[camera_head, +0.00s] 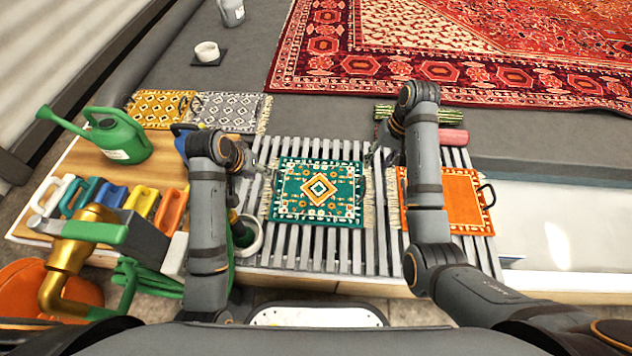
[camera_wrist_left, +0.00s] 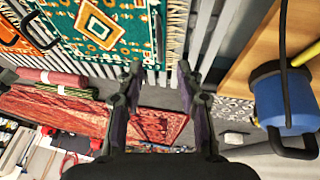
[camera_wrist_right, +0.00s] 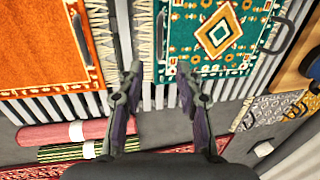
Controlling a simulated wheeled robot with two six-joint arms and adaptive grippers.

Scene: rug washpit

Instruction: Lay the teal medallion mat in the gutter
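The teal medallion mat (camera_head: 289,205), with an orange and white diamond centre, lies flat on a grey slatted rack (camera_head: 300,245). It has a dark loop handle at each side edge. My left gripper (camera_wrist_left: 160,74) is open and empty by the mat's left edge, with a handle ahead of its fingers. My right gripper (camera_wrist_right: 158,74) is open and empty by the mat's right edge, with the other handle ahead of its fingers. Neither gripper visibly touches the mat. A pale trough (camera_head: 560,235) lies to the right; I cannot tell if it is the gutter.
An orange mat (camera_head: 462,205) lies right of the teal one, under my right arm. Yellow (camera_head: 160,108) and grey (camera_head: 232,110) mats lie behind left. A green watering can (camera_head: 120,140) and several brushes stand on the left. Rolled mats (camera_head: 452,137) lie behind the rack.

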